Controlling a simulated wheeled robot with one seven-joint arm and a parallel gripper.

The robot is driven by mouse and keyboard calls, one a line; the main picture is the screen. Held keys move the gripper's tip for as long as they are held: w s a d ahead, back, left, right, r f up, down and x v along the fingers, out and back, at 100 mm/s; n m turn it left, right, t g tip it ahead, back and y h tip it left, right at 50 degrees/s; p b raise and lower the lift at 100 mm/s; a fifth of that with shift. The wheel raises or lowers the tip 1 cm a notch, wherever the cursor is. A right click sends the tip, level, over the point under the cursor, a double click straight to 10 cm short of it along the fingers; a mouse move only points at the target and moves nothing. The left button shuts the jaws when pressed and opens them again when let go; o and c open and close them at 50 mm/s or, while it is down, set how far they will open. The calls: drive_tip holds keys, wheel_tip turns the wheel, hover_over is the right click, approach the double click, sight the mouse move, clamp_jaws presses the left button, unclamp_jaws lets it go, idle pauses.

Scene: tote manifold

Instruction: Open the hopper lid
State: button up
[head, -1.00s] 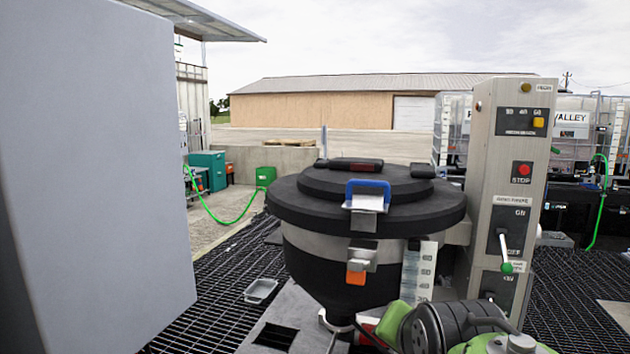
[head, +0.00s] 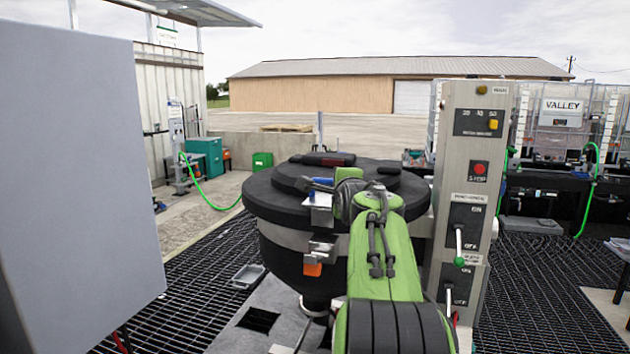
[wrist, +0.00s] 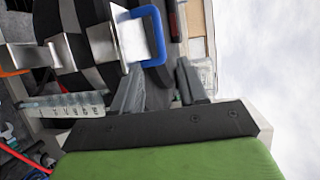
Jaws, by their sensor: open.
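The hopper (head: 283,240) is a round black drum with a grey band, and its wide black lid (head: 270,192) lies shut on top. A blue handle (head: 322,181) on a metal bracket sits at the lid's front edge, partly covered by my arm in the head view. In the wrist view the blue handle (wrist: 158,40) shows just beyond the fingertips. Below it is a metal latch with an orange tab (head: 312,269).
A grey control column (head: 463,200) with levers and a red stop button stands close right of the hopper. A large grey box (head: 80,180) fills the left foreground. A small tray (head: 247,275) lies on the grating left of the hopper.

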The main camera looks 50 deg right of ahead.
sight(330, 182)
drive_tip(key=p+x, duration=0.6)
drive_tip(key=x, duration=0.8)
drive_tip(key=shift+w+d, duration=0.1)
drive_tip(key=shift+w, duration=0.1)
drive_tip(key=shift+w+d+f, duration=0.15)
drive_tip(key=shift+d+f, duration=0.05)
drive_tip(key=shift+f, duration=0.05)
drive_tip(key=shift+a, duration=0.1)
clamp_jaws()
